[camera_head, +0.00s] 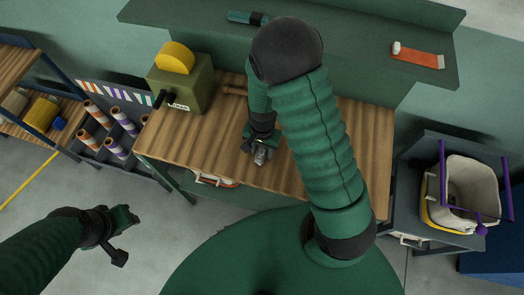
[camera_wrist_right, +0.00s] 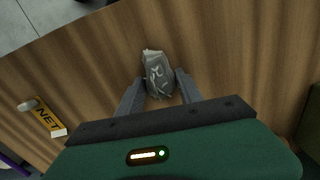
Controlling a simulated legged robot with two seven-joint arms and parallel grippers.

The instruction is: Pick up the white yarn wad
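The white yarn wad (camera_wrist_right: 157,75) is a small crumpled grey-white lump with darker marks. In the right wrist view it lies between the two fingers of my right gripper (camera_wrist_right: 161,78), against the wooden tabletop. The fingers are spread apart, with their tips close on each side of it. I cannot tell whether they press on it. In the head view my right gripper (camera_head: 259,153) points down over the wooden bench, with the pale wad (camera_head: 260,157) at its fingertips. My left gripper (camera_head: 122,235) is empty, its fingers apart, over the floor at lower left.
The wooden bench (camera_head: 220,155) holds a green machine (camera_head: 180,90) with a yellow roll at its left end. A yellow NET tag (camera_wrist_right: 45,116) lies on the bench. A shelf runs behind. A spool rack (camera_head: 112,140) stands left, a lined basket (camera_head: 468,185) right.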

